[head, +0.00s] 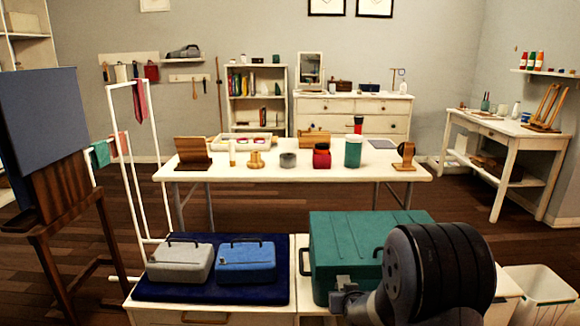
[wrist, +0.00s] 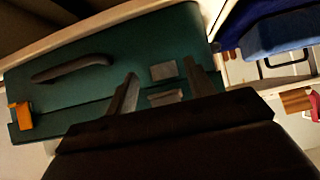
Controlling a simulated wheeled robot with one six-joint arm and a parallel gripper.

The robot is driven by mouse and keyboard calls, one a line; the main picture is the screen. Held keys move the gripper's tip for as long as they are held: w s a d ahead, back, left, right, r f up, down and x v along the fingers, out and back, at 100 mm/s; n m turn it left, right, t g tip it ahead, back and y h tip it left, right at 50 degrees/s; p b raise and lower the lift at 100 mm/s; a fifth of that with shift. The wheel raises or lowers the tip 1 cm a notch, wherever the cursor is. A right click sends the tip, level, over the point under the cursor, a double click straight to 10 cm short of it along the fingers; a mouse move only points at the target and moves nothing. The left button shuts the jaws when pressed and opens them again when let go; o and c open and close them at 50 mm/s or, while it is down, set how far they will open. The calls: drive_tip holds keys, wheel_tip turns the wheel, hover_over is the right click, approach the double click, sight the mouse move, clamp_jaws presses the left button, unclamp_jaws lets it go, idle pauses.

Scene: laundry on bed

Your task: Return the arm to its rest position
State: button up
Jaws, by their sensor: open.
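My gripper (wrist: 160,88) shows in the wrist view with its two grey fingers apart and nothing held between them. It is close to the front of a green case (wrist: 75,95), and grey latch pieces (wrist: 165,72) show between the fingers. I cannot tell whether a finger touches the case. In the head view my dark arm rises in front of the right part of the green case (head: 345,240), which appears closed. The gripper is mostly hidden there by the arm.
A grey case (head: 180,262) and a blue case (head: 246,262) lie on a dark blue mat (head: 215,294) to the left. A white table (head: 215,172) with jars stands behind. An easel (head: 65,190) is at left, a white bin (head: 540,295) at right.

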drive_tip(key=shift+f+t+b, duration=0.55)
drive_tip(key=shift+t+b, duration=0.65)
drive_tip(key=shift+b, duration=0.9)
drive_tip(key=shift+f+t+b, duration=0.55)
drive_tip(key=shift+t+b, duration=0.65)
drive_tip(key=shift+b, duration=0.85)
drive_tip(key=shift+f+t+b, duration=0.55)
drive_tip(key=shift+t+b, duration=0.65)
drive_tip(key=shift+b, duration=0.9)
drive_tip(key=shift+w, duration=0.1)
